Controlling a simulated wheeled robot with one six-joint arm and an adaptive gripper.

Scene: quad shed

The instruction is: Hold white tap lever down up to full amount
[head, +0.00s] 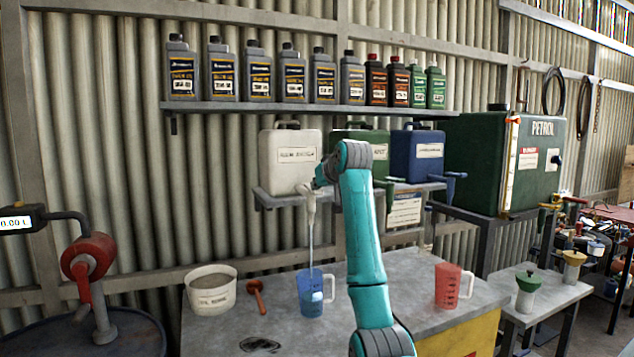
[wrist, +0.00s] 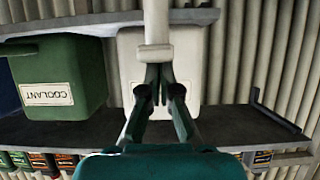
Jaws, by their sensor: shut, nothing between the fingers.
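The white container (head: 291,160) stands on a shelf, and its white tap (head: 310,200) hangs at the front edge. A thin pale stream (head: 311,243) runs from the tap into a blue measuring jug (head: 309,305) on the bench below. My gripper (head: 318,184) is at the tap, partly covered by my teal arm. In the wrist view, which is upside down, my shut gripper (wrist: 158,74) has its fingertips against the white tap lever (wrist: 156,52), with nothing between them. The exact contact and the liquid level in the jug are hard to make out.
Green (head: 361,143) and blue (head: 417,156) containers stand to the right on the same shelf. A row of bottles sits on the shelf (head: 300,107) above.

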